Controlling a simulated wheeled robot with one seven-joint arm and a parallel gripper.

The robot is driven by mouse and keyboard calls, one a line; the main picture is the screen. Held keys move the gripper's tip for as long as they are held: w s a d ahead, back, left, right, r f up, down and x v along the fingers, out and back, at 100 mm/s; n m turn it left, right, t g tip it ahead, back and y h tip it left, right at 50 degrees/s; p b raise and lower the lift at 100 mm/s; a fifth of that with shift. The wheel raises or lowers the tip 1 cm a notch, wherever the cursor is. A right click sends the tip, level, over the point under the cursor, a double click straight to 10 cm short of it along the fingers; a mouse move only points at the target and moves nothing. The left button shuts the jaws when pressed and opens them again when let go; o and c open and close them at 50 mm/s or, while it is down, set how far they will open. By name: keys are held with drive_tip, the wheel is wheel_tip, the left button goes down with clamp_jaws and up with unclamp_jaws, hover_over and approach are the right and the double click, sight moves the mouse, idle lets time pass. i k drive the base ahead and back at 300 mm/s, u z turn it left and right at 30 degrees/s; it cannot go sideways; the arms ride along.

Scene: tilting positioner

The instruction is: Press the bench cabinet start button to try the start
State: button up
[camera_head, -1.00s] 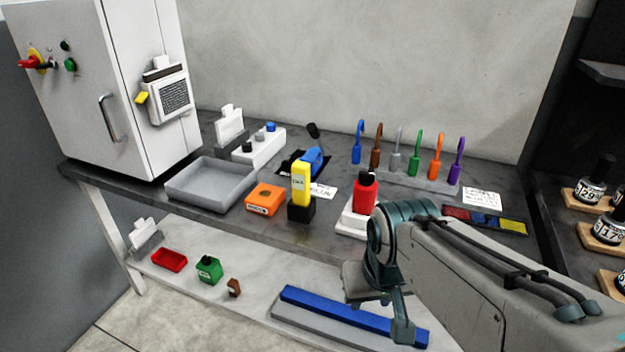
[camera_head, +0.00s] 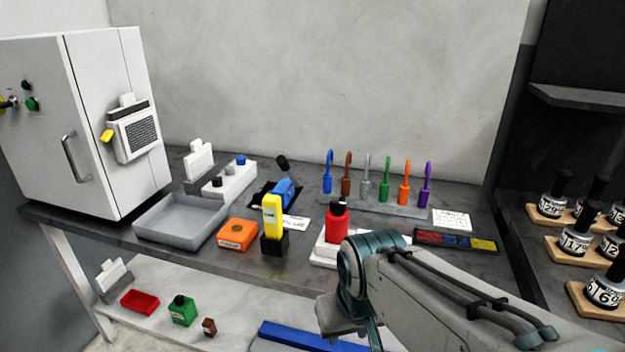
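The bench cabinet (camera_head: 95,125) is a white-grey box at the left end of the bench. I cannot read any label that names the start button. My arm reaches in from the lower right, and its end part (camera_head: 346,300) hangs in front of the bench, far from the cabinet. My gripper's fingertips are not clearly visible, so its opening cannot be told.
The dark bench (camera_head: 110,232) holds a grey tray (camera_head: 180,221), an orange box (camera_head: 237,234), a yellow device (camera_head: 272,216), a red bottle (camera_head: 337,226) and a row of coloured padlocks (camera_head: 365,180). Labelled bottles (camera_head: 575,236) stand at the right. A lower shelf (camera_head: 215,320) holds small boxes.

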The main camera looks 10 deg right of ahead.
sight(30, 104)
drive_tip(key=u, duration=1.25)
